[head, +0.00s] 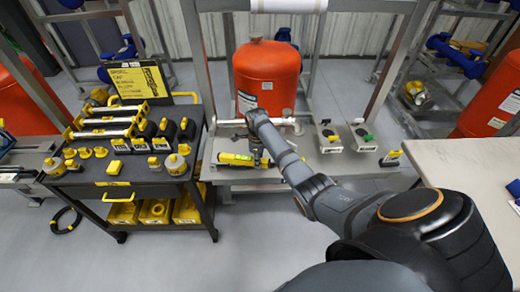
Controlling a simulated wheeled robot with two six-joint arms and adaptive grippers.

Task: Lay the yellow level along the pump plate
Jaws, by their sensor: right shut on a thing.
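The yellow level (236,159) lies lengthwise, left to right, just above or on the grey plate (300,172) in front of the orange tank. My right arm reaches in from the lower right. Its gripper (262,156) points down at the right part of the level and is shut on it. The fingertips are small and partly hidden by my wrist, and I cannot tell whether the level touches the plate. My left gripper is out of view.
The orange tank (266,75) stands behind the plate. Two small grey boxes (329,137) with coloured knobs sit at right. A dark tool cart (120,180) with yellow tools stands left. The floor in front (255,240) is clear.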

